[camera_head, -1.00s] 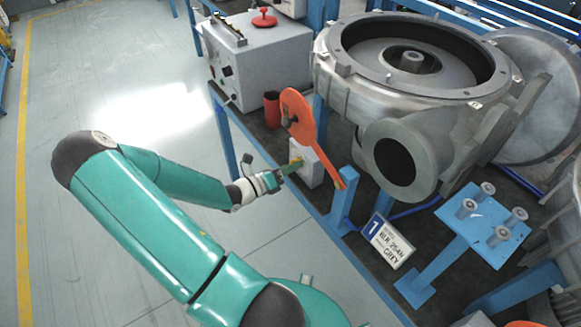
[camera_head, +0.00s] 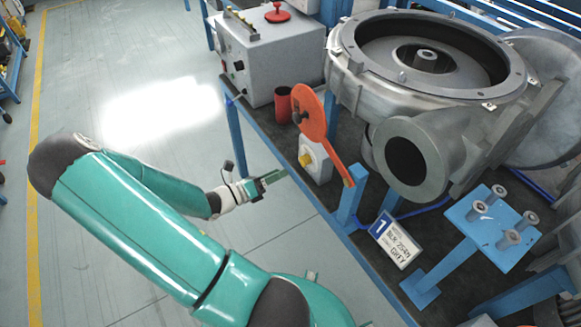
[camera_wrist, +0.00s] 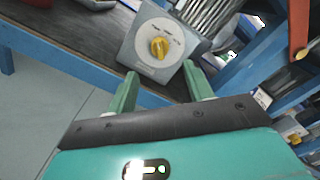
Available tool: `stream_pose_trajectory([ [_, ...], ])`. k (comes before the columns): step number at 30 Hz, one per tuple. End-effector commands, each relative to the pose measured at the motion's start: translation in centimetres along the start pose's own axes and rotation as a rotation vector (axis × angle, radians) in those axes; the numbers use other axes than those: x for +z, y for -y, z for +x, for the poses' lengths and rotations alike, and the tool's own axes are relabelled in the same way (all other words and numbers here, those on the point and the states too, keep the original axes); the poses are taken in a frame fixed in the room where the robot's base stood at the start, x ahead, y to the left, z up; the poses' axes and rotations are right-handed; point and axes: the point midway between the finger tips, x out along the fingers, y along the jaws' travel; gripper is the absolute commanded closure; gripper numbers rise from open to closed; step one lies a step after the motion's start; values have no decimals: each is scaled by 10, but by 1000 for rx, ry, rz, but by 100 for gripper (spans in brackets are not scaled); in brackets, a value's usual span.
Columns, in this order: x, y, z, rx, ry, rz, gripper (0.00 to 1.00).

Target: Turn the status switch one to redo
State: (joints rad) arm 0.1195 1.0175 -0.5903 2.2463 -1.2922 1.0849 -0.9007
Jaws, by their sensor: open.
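The status switch (camera_head: 318,166) is a light grey box with a yellow knob (camera_head: 305,159), standing at the bench's near edge. In the wrist view the switch (camera_wrist: 143,61) shows its face, with the yellow knob (camera_wrist: 159,47) standing roughly upright in the picture and small labels around it, too small to read for certain. My gripper (camera_head: 283,176) is open and empty, just left of the box in the head view and apart from it. In the wrist view my gripper's two green fingers (camera_wrist: 160,80) point at the box, with the knob beyond and between their tips.
An orange-red paddle-shaped piece (camera_head: 312,112) rises right behind the switch. A red cup (camera_head: 283,107) and a grey control box (camera_head: 262,58) stand farther back. A large metal blower housing (camera_head: 350,65) and a number plate (camera_head: 395,240) are at right. Floor left is open.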

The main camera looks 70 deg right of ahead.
Motion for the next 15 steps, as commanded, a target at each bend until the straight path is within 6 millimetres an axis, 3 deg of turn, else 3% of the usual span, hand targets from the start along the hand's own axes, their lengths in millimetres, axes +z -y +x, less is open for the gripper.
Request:
stream_pose_trajectory([
  [6, 0, -1, -40, 2, 1, 2, 49],
  [15, 0, 0, -53, 0, 0, 0, 49],
])
